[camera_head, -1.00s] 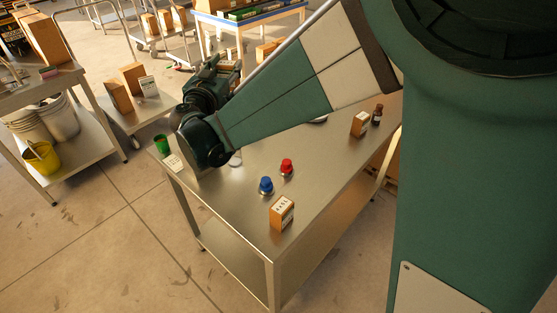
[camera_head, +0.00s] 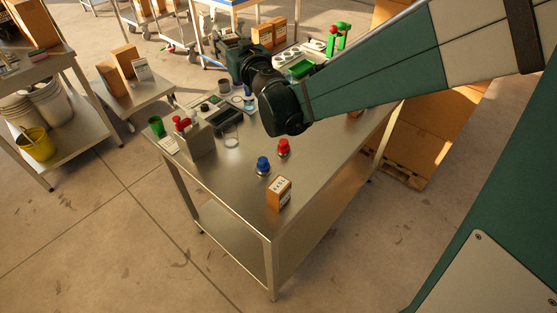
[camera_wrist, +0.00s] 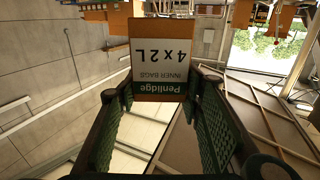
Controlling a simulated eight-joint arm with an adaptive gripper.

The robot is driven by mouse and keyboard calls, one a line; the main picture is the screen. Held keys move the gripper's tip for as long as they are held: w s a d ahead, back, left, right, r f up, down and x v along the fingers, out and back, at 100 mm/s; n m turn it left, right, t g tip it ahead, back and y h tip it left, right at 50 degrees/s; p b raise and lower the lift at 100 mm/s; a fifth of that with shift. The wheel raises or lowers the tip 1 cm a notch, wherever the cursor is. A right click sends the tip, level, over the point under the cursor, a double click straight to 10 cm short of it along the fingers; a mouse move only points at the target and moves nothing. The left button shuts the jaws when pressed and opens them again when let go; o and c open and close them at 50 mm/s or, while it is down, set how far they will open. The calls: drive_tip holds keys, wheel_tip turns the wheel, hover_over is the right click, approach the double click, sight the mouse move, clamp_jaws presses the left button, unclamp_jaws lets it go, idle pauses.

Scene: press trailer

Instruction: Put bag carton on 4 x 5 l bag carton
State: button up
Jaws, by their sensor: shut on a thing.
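In the wrist view my gripper (camera_wrist: 158,88) is shut on a bag carton (camera_wrist: 160,55). The carton is brown with a white and dark label, upside down in the picture, reading "Penlidge", "INNER BAGS" and "4 x 2 L". It is held up, with background showing around it. In the head view my dark wrist is over the far side of the steel table, and the fingers cannot be made out. A small brown carton with a white label (camera_head: 279,194) stands at the near corner of the table. I cannot tell which carton is the 4 x 5 l one.
The steel table (camera_head: 215,180) carries a blue knob (camera_head: 263,165), a red knob (camera_head: 283,147), a green cup (camera_head: 156,126) and a grey device (camera_head: 213,113). Two brown cartons (camera_head: 125,57) stand on a low shelf at left. More brown cartons (camera_head: 262,36) are behind my wrist.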

drive_tip(key=s+d+n+g+y, duration=0.3)
drive_tip(key=s+n+g+y, duration=0.1)
drive_tip(key=s, duration=0.4)
drive_tip(key=s+d+n+g+y, duration=0.25)
drive_tip(key=s+g+y, duration=0.2)
drive_tip(key=s, duration=0.35)
drive_tip(key=n+g+y+b, duration=0.2)
drive_tip(key=n+g+y, duration=0.1)
drive_tip(key=n+g, duration=0.45)
hover_over(279, 185)
wheel_tip(279, 185, down, 6)
drive_tip(key=shift+f+m+g, duration=0.2)
drive_tip(key=shift+m+g, duration=0.1)
drive_tip(key=shift+h, duration=0.25)
drive_tip(key=shift+f+b, duration=0.85)
drive_tip(key=shift+f, duration=2.1)
drive_tip(key=shift+f+b, duration=0.8)
drive_tip(key=shift+f, duration=1.25)
drive_tip(key=shift+f, duration=0.15)
